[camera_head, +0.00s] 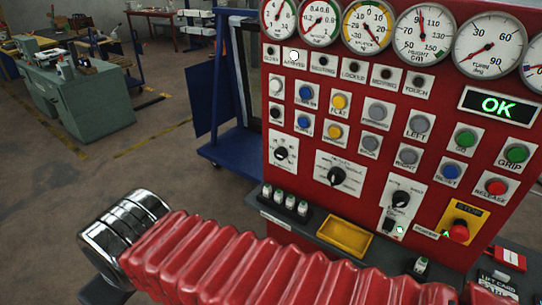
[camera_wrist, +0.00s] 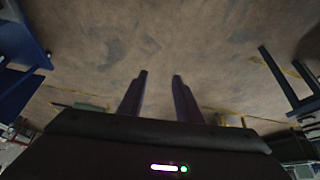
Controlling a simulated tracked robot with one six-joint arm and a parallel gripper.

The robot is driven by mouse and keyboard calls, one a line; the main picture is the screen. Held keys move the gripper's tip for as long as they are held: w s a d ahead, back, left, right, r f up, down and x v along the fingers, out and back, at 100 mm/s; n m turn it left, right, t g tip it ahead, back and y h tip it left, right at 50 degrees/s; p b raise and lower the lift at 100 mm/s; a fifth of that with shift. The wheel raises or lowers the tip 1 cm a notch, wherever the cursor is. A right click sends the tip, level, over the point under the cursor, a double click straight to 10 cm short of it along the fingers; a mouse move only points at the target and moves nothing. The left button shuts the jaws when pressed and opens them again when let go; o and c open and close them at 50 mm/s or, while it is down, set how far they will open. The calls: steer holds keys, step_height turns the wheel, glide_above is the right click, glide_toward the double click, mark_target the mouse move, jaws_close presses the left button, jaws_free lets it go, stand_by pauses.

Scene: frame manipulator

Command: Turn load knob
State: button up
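A red control panel (camera_head: 330,100) fills the right of the head view. It carries three black rotary knobs: a left knob (camera_head: 280,153), a middle knob (camera_head: 337,176) and a right knob (camera_head: 400,199), each on a white plate. Their labels are too small to read surely, so I cannot tell which is the load knob. My gripper (camera_wrist: 160,75) shows in the wrist view with two dark fingers apart and nothing between them. Bare floor lies beyond them. No knob shows in the wrist view, and my gripper is not seen at the panel in the head view.
Round gauges line the panel's top, and a green OK display (camera_head: 497,106) sits below them. Several push buttons surround the knobs. A yellow tray (camera_head: 345,236) lies on the ledge below. A blue frame (camera_head: 235,160) stands left of the panel. Open floor (camera_head: 165,130) lies further left.

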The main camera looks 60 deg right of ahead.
steer(key=shift+a, duration=0.15)
steer(key=shift+o, duration=1.4)
steer(key=shift+d+f, duration=0.1)
steer(key=shift+d, duration=0.1)
steer(key=shift+o, duration=1.4)
steer(key=d+f+m+g+h, duration=0.4)
steer(key=d, duration=0.7)
steer(key=shift+s+d+f, duration=0.2)
steer(key=shift+d, duration=0.05)
steer(key=w+d+f+m+g+h, duration=0.1)
steer(key=d+h, duration=0.3)
steer(key=d, duration=0.7)
steer(key=w+d+f+m+g+h, duration=0.2)
steer(key=d+m+h, duration=0.2)
steer(key=d, duration=0.7)
steer(key=w+d+f+m+g+h, duration=0.1)
steer(key=d+h, duration=0.4)
steer(key=d, duration=0.6)
steer(key=shift+w+d+f+m+g+h, duration=0.2)
steer(key=shift+d+f+m+g+h, duration=0.1)
steer(key=shift+f+m+g, duration=0.35)
